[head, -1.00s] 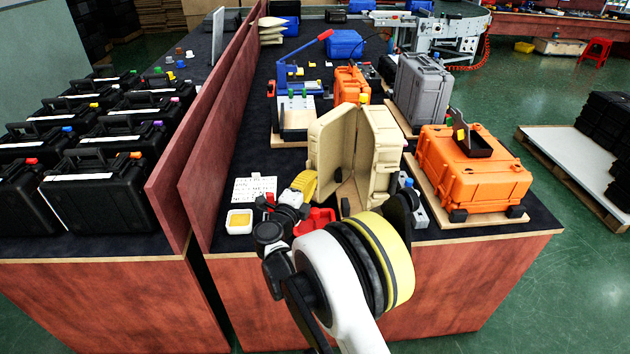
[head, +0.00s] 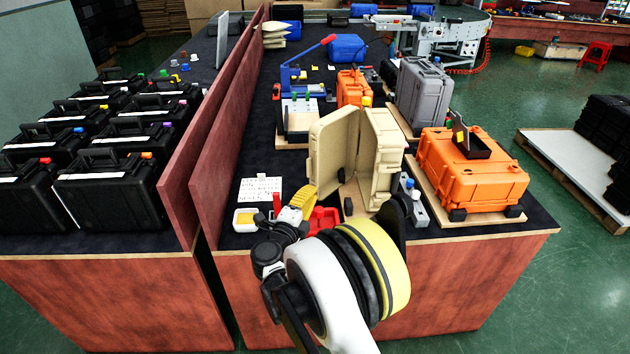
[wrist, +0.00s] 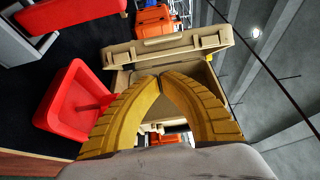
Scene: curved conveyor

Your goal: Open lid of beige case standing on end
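The beige case (head: 378,160) stands on end near the front of the dark tabletop. Its lid (head: 334,148) is swung open at an angle on the left, and the gap between lid and body faces me. My gripper (head: 300,202) has yellow ribbed fingers and is in front and to the left of the lid, apparently clear of it. In the wrist view the fingertips (wrist: 160,77) meet with nothing seen between them. The beige case (wrist: 165,50) shows behind them there, and the fingers hide part of its inside.
A red bin (head: 323,219) sits beside my gripper. An orange case (head: 470,178) is right of the beige case, with a grey case (head: 423,90) behind. A red divider wall (head: 228,120) runs along the left, with black cases beyond it.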

